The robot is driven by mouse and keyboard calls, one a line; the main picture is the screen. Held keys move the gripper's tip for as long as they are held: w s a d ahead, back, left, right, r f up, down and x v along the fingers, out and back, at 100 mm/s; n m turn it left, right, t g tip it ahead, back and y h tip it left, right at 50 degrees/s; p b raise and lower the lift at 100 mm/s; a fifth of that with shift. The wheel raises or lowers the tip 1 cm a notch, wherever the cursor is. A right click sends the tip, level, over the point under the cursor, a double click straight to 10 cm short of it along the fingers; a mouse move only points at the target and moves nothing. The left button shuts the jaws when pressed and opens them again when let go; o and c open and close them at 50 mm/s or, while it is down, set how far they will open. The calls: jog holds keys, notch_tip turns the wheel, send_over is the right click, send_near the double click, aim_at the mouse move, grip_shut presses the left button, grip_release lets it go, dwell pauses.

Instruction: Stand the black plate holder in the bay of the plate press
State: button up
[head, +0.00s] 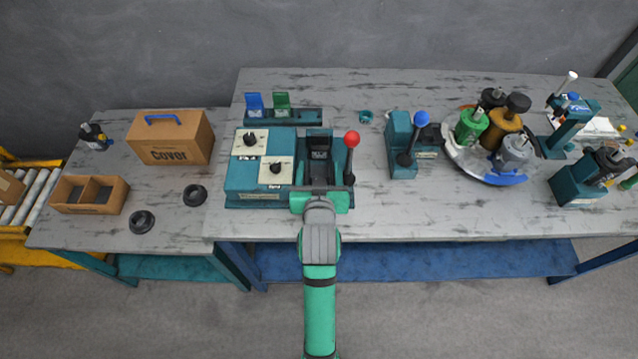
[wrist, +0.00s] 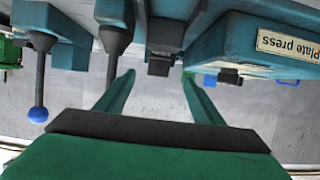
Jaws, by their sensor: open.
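The teal plate press (head: 252,180) stands at the front left of the main table, with two cream knob panels and a red-knobbed lever. Its label (wrist: 286,46) reads "Plate press" in the wrist view. The black plate holder (head: 319,146) appears upright in the bay at the right of the press. A dark part that looks like it shows in the wrist view (wrist: 163,40), ahead of my fingers. My gripper (head: 319,188) is open at the front of the bay. Its fingers (wrist: 158,78) are spread and hold nothing. Whether the holder is fully seated is hard to tell.
A rack (head: 296,117) with blue and green plates stands behind the press. A blue-knobbed lever device (head: 402,160) stands to the right, beyond the red-knobbed lever (head: 351,140). A round tray (head: 462,162) with motor parts is farther right. The front table between is clear.

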jog(key=s+f, duration=0.1)
jog(key=s, duration=0.1)
jog(key=s+f, duration=0.4)
jog(key=s, duration=0.1)
jog(key=shift+s+d+f, duration=0.1)
jog(key=shift+d+f, duration=0.05)
jog(key=shift+f, duration=0.1)
jog(key=s+t, duration=0.1)
jog(key=s, duration=2.8)
jog(key=shift+s+t, duration=0.25)
jog(key=shift+t, duration=0.15)
